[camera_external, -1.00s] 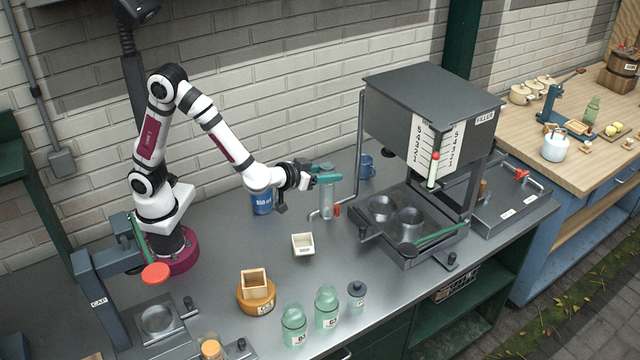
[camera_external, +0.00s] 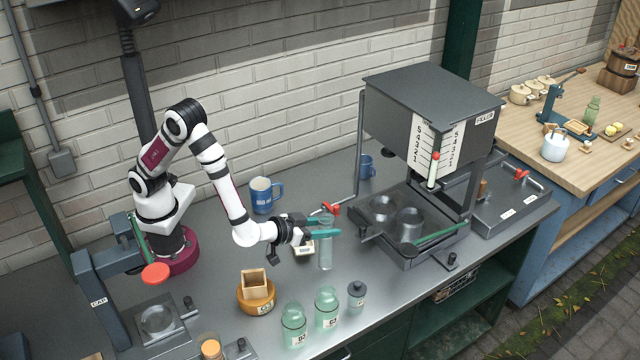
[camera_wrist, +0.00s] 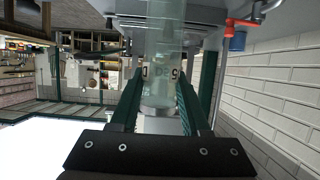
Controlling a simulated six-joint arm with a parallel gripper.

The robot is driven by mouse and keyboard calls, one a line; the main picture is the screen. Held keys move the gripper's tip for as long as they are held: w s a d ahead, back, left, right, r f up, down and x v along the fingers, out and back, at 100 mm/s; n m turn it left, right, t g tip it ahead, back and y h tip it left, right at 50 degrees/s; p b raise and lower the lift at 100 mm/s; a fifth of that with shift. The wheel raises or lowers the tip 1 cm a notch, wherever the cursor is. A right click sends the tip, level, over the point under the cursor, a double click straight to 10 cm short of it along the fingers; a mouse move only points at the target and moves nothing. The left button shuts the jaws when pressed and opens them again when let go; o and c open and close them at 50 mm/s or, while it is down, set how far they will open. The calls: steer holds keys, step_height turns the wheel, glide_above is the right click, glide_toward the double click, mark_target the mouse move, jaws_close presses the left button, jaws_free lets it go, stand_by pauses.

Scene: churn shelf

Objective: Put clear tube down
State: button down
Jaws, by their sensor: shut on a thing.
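The clear tube (camera_external: 326,254) is upright between the fingers of my gripper (camera_external: 325,232), over the middle of the steel bench. It also shows in the wrist view (camera_wrist: 163,60), between the two green fingers, with dark markings on it. My gripper is shut on the tube near its upper part. I cannot tell whether the tube's lower end touches the bench top (camera_external: 225,255).
The filler (camera_external: 430,110) stands to the right, with a red-handled tap (camera_external: 330,208) behind the tube. Two green jars (camera_external: 327,308) and a grey lidded pot (camera_external: 356,294) stand in front. A blue mug (camera_external: 262,196) stands behind.

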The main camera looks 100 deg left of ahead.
mark_target(326, 243)
steer(key=shift+f, duration=1.85)
steer(key=shift+c, duration=1.9)
jaws_free()
